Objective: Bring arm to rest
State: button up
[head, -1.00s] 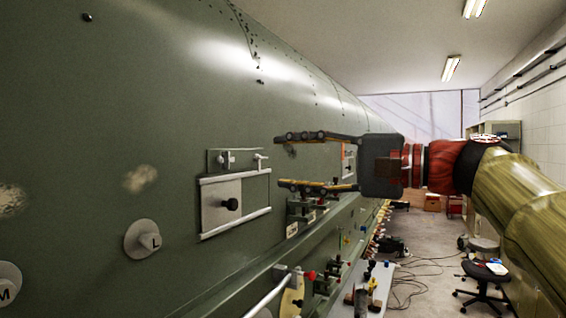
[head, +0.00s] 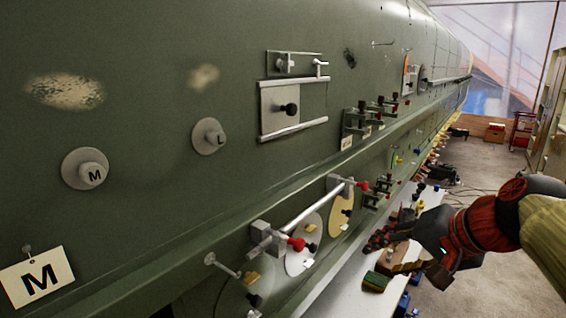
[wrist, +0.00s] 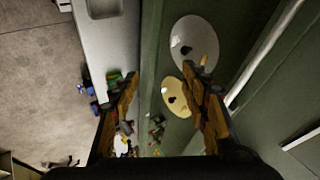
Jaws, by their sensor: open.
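My gripper (head: 385,238) is at the lower right of the head view, low beside the fuselage and above the white bench. In the wrist view my gripper (wrist: 160,85) has its two fingers spread wide, with nothing between them. The green fuselage skin (head: 180,120) fills the left of the head view. My arm comes in from the right edge, and the fingertips are partly hard to make out against the things on the bench.
The white bench (head: 340,292) runs along the fuselage under my gripper, with a green block (head: 376,281) and other small items on it. A silver rail (head: 305,215) and round plates project from the fuselage. Bare floor (head: 480,262) lies to the right.

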jog(key=s+a+f+n+g+h, duration=0.1)
jog(key=s+f+n+h, duration=0.3)
jog(key=s+f, duration=1.3)
jog(key=shift+s+a+f+n+g, duration=0.2)
jog(key=shift+a+f+n+g, duration=0.35)
jog(key=shift+n, duration=0.95)
jog(key=shift+d+r, duration=0.1)
jog(key=shift+d, duration=0.05)
